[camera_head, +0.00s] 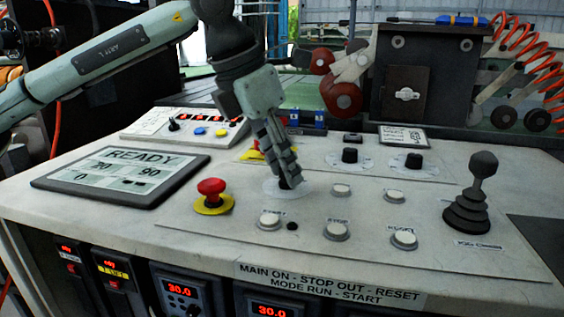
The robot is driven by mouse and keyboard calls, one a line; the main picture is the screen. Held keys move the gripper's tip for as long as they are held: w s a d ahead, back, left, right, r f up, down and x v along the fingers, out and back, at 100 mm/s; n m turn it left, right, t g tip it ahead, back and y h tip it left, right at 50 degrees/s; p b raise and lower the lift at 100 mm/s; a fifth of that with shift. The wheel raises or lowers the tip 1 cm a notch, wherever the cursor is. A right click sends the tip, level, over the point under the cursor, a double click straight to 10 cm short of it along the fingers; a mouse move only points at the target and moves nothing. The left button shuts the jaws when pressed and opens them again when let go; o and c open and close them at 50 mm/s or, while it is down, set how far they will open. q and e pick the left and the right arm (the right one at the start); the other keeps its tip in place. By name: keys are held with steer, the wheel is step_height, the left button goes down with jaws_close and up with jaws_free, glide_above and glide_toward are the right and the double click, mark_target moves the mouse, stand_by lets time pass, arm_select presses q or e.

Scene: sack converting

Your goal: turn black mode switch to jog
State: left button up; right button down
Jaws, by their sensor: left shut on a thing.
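My left gripper (287,175) reaches down onto the sloped control panel (225,240) from the upper left. Its fingers are shut on a black mode switch (290,184) that stands on a pale round dial plate (271,189). The fingers cover most of the switch, so I cannot tell which way it points, and the dial's markings are not readable. My right gripper is not in view.
A red emergency button (212,187) on a yellow ring stands left of the gripper. A joystick (470,205) with a black bellows rises at the right. Two more black knobs (349,155) (413,160) and several white buttons (336,231) surround the fingers. A READY display (120,172) lies left.

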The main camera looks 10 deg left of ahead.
arm_select(q)
steer(key=shift+m, duration=0.5)
steer(key=shift+w+m+g+h, duration=0.15)
steer(key=shift+m+g+h, duration=0.3)
steer(key=shift+m, duration=0.65)
steer(key=shift+m+g, duration=0.35)
steer(key=shift+m, duration=0.45)
steer(key=m, duration=0.1)
steer(key=m+g, duration=0.1)
steer(key=m, duration=0.1)
steer(key=shift+w+a+r+h+p, duration=0.15)
steer(key=shift+h+p, duration=0.1)
steer(key=shift+p, duration=0.15)
steer(key=shift+m+g, duration=0.3)
steer(key=shift+m, duration=0.3)
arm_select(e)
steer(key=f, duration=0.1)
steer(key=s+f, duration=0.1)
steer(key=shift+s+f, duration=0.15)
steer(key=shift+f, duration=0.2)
